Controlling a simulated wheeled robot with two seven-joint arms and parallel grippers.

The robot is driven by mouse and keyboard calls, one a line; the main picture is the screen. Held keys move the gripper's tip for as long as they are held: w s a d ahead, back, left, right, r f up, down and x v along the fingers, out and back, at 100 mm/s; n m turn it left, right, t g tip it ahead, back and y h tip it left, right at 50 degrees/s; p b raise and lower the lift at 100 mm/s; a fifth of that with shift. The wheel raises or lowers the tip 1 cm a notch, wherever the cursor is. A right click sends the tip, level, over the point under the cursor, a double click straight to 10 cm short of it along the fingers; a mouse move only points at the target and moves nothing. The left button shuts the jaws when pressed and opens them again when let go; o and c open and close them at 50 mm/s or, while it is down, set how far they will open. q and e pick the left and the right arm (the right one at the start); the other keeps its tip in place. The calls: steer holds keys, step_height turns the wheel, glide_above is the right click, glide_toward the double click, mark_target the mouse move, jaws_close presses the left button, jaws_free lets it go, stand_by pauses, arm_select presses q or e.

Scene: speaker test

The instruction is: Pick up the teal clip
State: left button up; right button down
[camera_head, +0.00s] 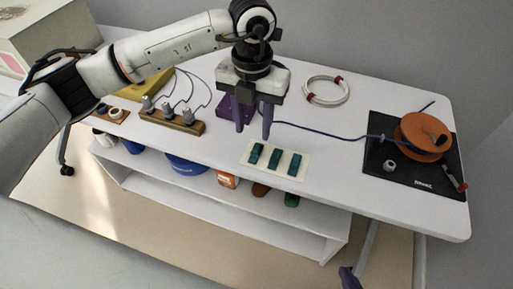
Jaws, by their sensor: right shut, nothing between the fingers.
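Several teal pieces lie on a cream card (264,164) near the front edge of the white table. They are a left teal clip (256,153), a middle teal clip (275,158) and a right teal clip (295,164). My left gripper (253,132) points down above the table, behind and slightly left of the card. Its purple fingers are apart with nothing seen between them.
A wooden block with plugs (172,122) stands on the left. A purple block (228,108) is behind my left gripper. A white cable coil (326,90) lies at the back. An orange reel (422,138) sits on a black mat (380,153) at right, its blue cable running left.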

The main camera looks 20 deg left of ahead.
mark_target(256, 146)
arm_select(q)
steer(key=f, duration=0.7)
steer(key=shift+d, duration=0.35)
steer(key=shift+r, duration=0.1)
jaws_close()
step_height(256, 146, up, 10)
